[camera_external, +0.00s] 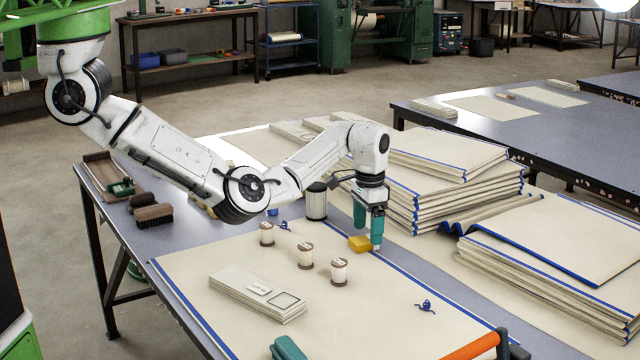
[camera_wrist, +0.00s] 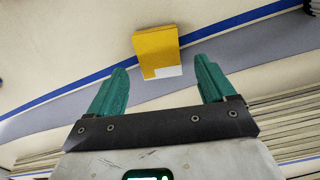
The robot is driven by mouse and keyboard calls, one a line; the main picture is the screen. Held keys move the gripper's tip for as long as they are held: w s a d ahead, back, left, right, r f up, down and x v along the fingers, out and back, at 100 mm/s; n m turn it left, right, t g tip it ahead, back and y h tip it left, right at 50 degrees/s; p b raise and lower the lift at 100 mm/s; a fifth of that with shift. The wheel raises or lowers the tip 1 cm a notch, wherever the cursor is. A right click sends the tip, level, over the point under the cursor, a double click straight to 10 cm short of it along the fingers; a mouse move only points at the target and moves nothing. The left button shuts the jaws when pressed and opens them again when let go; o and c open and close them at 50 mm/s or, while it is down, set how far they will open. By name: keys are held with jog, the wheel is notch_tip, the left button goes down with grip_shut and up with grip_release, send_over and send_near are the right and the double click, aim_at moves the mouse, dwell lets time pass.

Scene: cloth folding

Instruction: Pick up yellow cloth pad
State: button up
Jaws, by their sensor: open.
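The yellow cloth pad (camera_external: 359,244) lies on the cream cloth with blue edging (camera_external: 230,262) on the table. In the wrist view the pad (camera_wrist: 156,48) is a small yellow block with a white patch at its lower right corner. It lies ahead of the fingertips, roughly centred between them. My gripper (camera_external: 368,232) has green fingers pointing down beside the pad, on its right in the external view. In the wrist view my gripper (camera_wrist: 160,82) is open with nothing between its fingers. I cannot tell its exact height above the table.
Spools (camera_external: 339,271) and a folded cream stack (camera_external: 256,294) lie left of the pad. A blue thread tangle (camera_external: 426,306) lies to the right. Tall stacks of folded cloth (camera_external: 455,190) stand close behind my gripper. An orange-handled tool (camera_external: 475,346) lies at the front.

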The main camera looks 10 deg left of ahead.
jog(key=shift+f, duration=1.25)
jog(key=shift+c, duration=0.5)
jog(key=c, duration=1)
